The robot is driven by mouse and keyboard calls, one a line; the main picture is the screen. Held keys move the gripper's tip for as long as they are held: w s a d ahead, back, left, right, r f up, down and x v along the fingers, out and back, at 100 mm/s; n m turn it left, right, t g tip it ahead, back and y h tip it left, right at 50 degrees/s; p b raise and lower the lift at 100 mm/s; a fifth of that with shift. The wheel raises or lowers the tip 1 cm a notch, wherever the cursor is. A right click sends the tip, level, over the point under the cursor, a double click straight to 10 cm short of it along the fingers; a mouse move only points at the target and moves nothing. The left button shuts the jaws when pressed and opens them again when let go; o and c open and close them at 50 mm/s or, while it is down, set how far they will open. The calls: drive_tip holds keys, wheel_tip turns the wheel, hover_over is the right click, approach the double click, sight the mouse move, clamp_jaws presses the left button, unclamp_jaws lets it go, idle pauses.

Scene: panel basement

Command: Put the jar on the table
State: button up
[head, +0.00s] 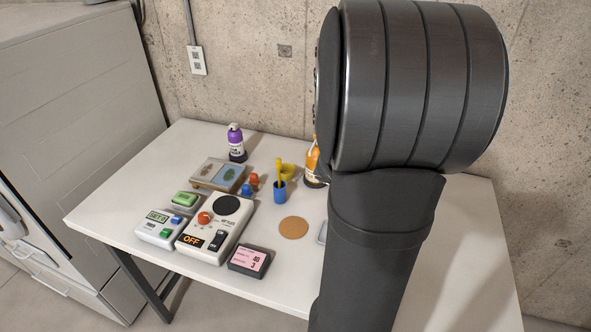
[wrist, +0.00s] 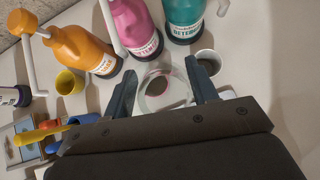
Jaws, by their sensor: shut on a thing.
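The jar (wrist: 158,98) is clear and round, with something dark reddish showing through it, in the middle of the wrist view. My gripper (wrist: 160,72) has one finger on each side of the jar and is shut on it. The white table (head: 110,212) shows in the head view, and its top also spreads behind the jar in the wrist view. In the head view my arm hides the gripper and the jar. I cannot tell whether the jar touches the table.
Orange (wrist: 82,50), pink (wrist: 138,25) and teal (wrist: 185,18) bottles stand beyond the jar. A grey cup (wrist: 208,65) is close to the right finger. A yellow cup (wrist: 70,82) is at left. A hot plate (head: 215,228) and a round cork mat (head: 293,228) are on the table.

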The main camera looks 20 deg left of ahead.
drive_tip(key=w+a+r, duration=0.2)
drive_tip(key=a+r, duration=0.7)
drive_tip(key=a, duration=0.1)
drive_tip(key=w+a+n+y, duration=0.4)
drive_tip(key=w+a+n, duration=0.1)
drive_tip(key=w+a, duration=0.45)
drive_tip(key=w+a+f, duration=0.2)
drive_tip(key=a+f, duration=0.8)
drive_tip(key=a, duration=0.3)
drive_tip(key=f, duration=0.9)
drive_tip(key=shift+a+f, duration=0.3)
drive_tip(key=shift+f, duration=0.05)
drive_tip(key=shift+f, duration=0.1)
drive_tip(key=o, duration=1.2)
drive_tip(key=shift+f, duration=0.1)
